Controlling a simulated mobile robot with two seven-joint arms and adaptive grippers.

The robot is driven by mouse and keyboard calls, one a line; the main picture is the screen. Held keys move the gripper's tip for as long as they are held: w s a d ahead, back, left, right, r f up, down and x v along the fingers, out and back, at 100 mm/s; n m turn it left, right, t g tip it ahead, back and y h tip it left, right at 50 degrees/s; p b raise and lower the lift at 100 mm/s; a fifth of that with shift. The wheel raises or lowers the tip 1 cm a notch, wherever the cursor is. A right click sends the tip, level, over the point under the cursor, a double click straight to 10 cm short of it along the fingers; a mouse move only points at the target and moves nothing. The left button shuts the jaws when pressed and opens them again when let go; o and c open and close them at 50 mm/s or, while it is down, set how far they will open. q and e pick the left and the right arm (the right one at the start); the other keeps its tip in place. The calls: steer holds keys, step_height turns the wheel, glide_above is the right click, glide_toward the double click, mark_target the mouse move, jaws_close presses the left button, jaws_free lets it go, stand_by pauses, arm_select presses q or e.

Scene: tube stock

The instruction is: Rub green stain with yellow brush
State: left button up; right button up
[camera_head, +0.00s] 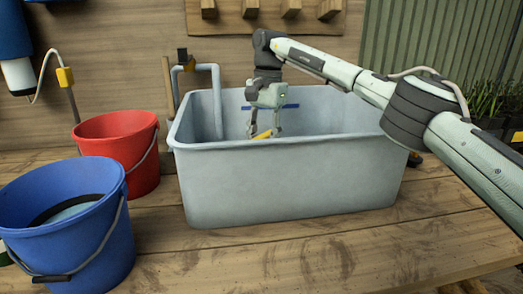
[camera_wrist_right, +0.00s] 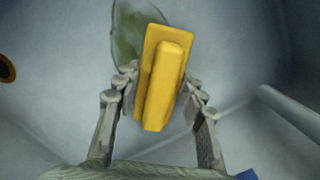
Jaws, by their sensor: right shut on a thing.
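The yellow brush (camera_wrist_right: 166,75) is between the fingers of my right gripper (camera_wrist_right: 160,88), which is shut on it. In the head view the brush (camera_head: 263,134) shows just under my right gripper (camera_head: 264,126), inside the grey tub (camera_head: 290,180). The green stain (camera_wrist_right: 128,35) is a murky patch on the tub's inner surface in the right wrist view. The brush covers part of it at its right side. I cannot tell whether the brush touches the surface. My left gripper is not in view.
A red bucket (camera_head: 118,150) and a blue bucket (camera_head: 75,235) stand left of the tub on the wooden table (camera_head: 300,255). A tap pipe (camera_head: 217,95) hangs into the tub at its back left. The tub's high walls surround the gripper. The table front is clear.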

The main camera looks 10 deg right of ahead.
steer(key=shift+s+f+b, duration=0.25)
steer(key=shift+s+b, duration=0.45)
steer(key=shift+s, duration=0.2)
steer(key=shift+s+r+b, duration=0.25)
steer(key=shift+s+b, duration=0.1)
steer(key=shift+s, duration=0.55)
steer(key=shift+s+f+b, duration=0.1)
steer(key=shift+s+b, duration=0.4)
steer(key=shift+s, duration=0.4)
steer(key=shift+s+b, duration=0.75)
steer(key=shift+s, duration=1.65)
steer(key=shift+w+a+p, duration=0.1)
steer(key=shift+a+p, duration=0.5)
steer(key=shift+a, duration=0.35)
steer(key=shift+w+r+p, duration=0.25)
steer(key=shift+w+p, duration=0.7)
steer(key=shift+p, duration=0.1)
steer(key=shift+w+f+p, duration=0.25)
steer(key=shift+w+p, duration=0.15)
steer(key=shift+w, duration=0.2)
steer(key=shift+w+r+p, duration=0.25)
steer(key=shift+w+p, duration=0.5)
steer(key=shift+p, duration=0.25)
steer(key=shift+w+f+p, duration=0.15)
steer(key=shift+w+p, duration=0.6)
steer(key=shift+w, duration=0.35)
steer(key=shift+w+p, duration=1)
steer(key=shift+p, duration=0.05)
steer(key=shift+w+f, duration=0.1)
steer(key=shift+w, duration=2)
